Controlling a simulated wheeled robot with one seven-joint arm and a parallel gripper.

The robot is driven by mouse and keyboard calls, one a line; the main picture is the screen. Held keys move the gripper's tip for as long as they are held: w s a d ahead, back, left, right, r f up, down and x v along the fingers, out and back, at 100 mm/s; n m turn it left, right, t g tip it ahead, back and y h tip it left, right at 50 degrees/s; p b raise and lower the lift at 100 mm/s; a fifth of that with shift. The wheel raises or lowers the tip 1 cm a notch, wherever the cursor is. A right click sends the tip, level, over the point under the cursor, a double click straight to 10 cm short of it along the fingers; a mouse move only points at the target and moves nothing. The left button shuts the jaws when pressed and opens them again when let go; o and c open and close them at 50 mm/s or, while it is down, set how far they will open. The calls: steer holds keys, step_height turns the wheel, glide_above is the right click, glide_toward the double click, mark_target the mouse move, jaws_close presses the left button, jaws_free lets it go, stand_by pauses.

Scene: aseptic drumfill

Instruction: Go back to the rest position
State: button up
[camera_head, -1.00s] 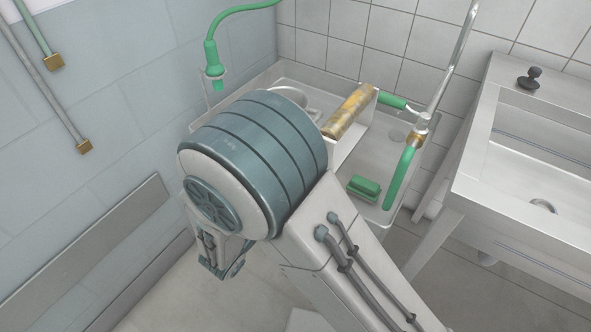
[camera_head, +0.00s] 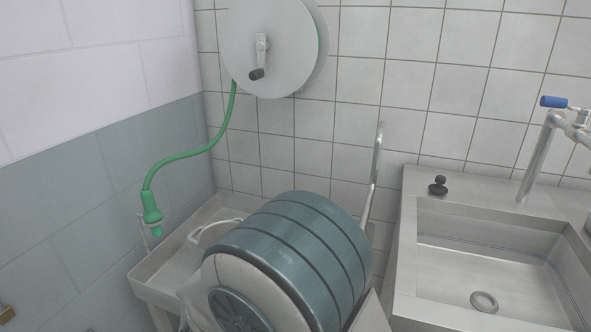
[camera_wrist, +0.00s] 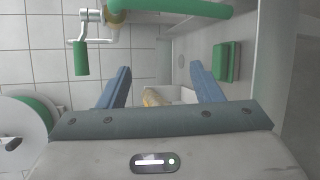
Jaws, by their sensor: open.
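My gripper (camera_wrist: 160,78) shows in the wrist view with its two blue-grey fingers spread apart and nothing between their tips. Beyond them are a tiled surface and a steel basin wall. A green block-shaped thing (camera_wrist: 227,62) lies to the right of the right finger. A yellowish rolled thing (camera_wrist: 153,97) shows partly beyond the gap, its lower part hidden by the gripper body. In the head view my gripper is hidden behind the big blue-grey joint of my arm.
A steel basin (camera_head: 160,284) stands behind my arm, partly hidden. A green hose nozzle (camera_head: 151,208) hangs at the left wall below a hose reel (camera_head: 270,45). A sink (camera_head: 480,270) with a black knob (camera_head: 437,185) stands close on the right. A green pipe (camera_wrist: 180,7) crosses the wrist view's top.

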steer(key=s+d+r+m+g+y+p, duration=0.1)
steer(key=s+d+r+m+g+p, duration=0.1)
steer(key=d, duration=0.3)
steer(key=s+d+r+m+g+y+p, duration=0.1)
steer(key=s+d+r+m+g+p, duration=0.1)
steer(key=d+r+g+p, duration=0.1)
steer(key=s+d+r+m+g+p, duration=0.2)
steer(key=d+r+g, duration=0.2)
steer(key=d+r, duration=0.2)
steer(key=shift+s+d+m+g+y, duration=0.15)
steer(key=shift+d+m+g+y, duration=0.15)
steer(key=shift+y, duration=0.1)
steer(key=s+d+r+m+t+y+p, duration=0.1)
steer(key=s+r+m+y+p, duration=0.1)
steer(key=r+y+p, duration=0.2)
steer(key=s+d+r+m+y+p, duration=0.1)
steer(key=s+r+m+y+p, duration=0.1)
steer(key=r, duration=0.6)
steer(key=m+y+p, duration=0.1)
steer(key=p, duration=0.1)
steer(key=shift+r+t+y+p, duration=0.35)
steer(key=shift+r+t+y, duration=0.05)
